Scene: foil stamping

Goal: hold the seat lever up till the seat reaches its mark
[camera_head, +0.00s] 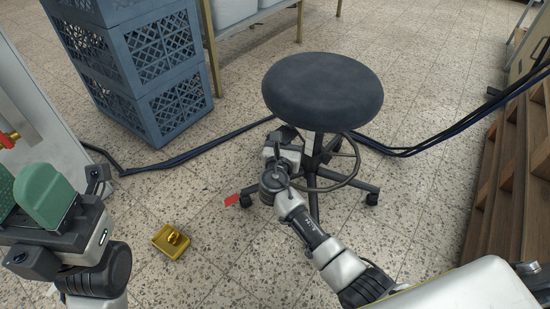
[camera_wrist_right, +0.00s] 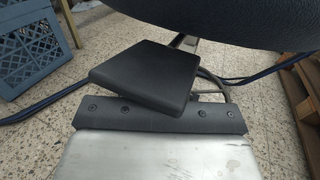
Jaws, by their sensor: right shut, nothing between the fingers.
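The stool's round dark seat (camera_head: 323,90) stands level on its post in the head view. In the right wrist view, the seat's dark underside (camera_wrist_right: 240,20) fills the top right. My right arm reaches under the seat's left side, and its gripper (camera_head: 284,138) is by the post, just below the rim. In its wrist view the right gripper (camera_wrist_right: 148,78) is shut, with nothing seen between its fingers. I cannot make out the seat lever or the height mark. My left gripper (camera_head: 24,196), with green pads, is open and empty at the left edge.
The stool's foot ring (camera_head: 350,178) and wheeled base are close to my right arm. Blue crates (camera_head: 150,75) stand at the back left. Dark cables (camera_head: 200,150) cross the floor.

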